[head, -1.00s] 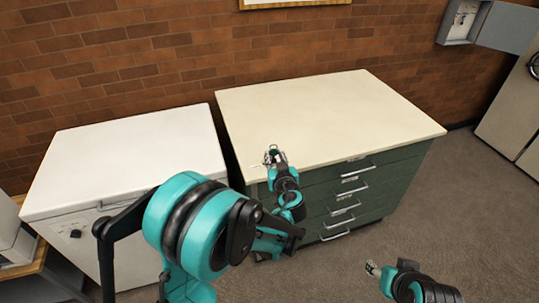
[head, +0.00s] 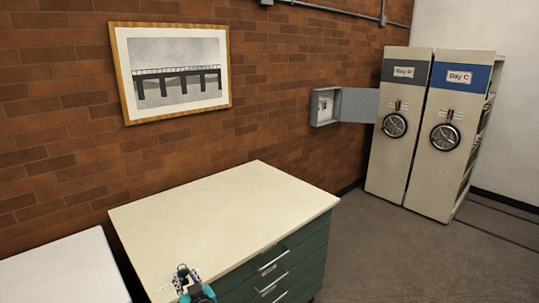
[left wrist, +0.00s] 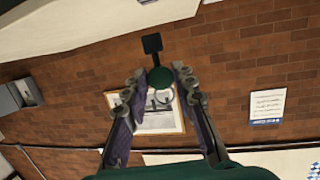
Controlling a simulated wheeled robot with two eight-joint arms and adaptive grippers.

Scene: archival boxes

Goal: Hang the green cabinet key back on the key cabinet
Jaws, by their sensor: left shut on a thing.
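The green cabinet key (left wrist: 160,79) shows in the left wrist view as a round green tag with a dark square-ended piece above it. My left gripper (left wrist: 161,86) is shut on it, the tag between its fingertips. In the head view my left gripper (head: 184,275) is at the bottom edge, over the front of the cream countertop; the key is too small there to make out well. The grey key cabinet (head: 325,106) hangs on the brick wall, its door (head: 358,105) swung open to the right. It is well away from the gripper. My right gripper is out of view.
The cream top (head: 225,215) of the green drawer cabinet (head: 318,255) is otherwise clear. A white unit (head: 65,270) stands left of it. A framed bridge picture (head: 175,72) hangs above. Bay shelves (head: 450,140) with handwheels stand right, with open floor (head: 400,235) before them.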

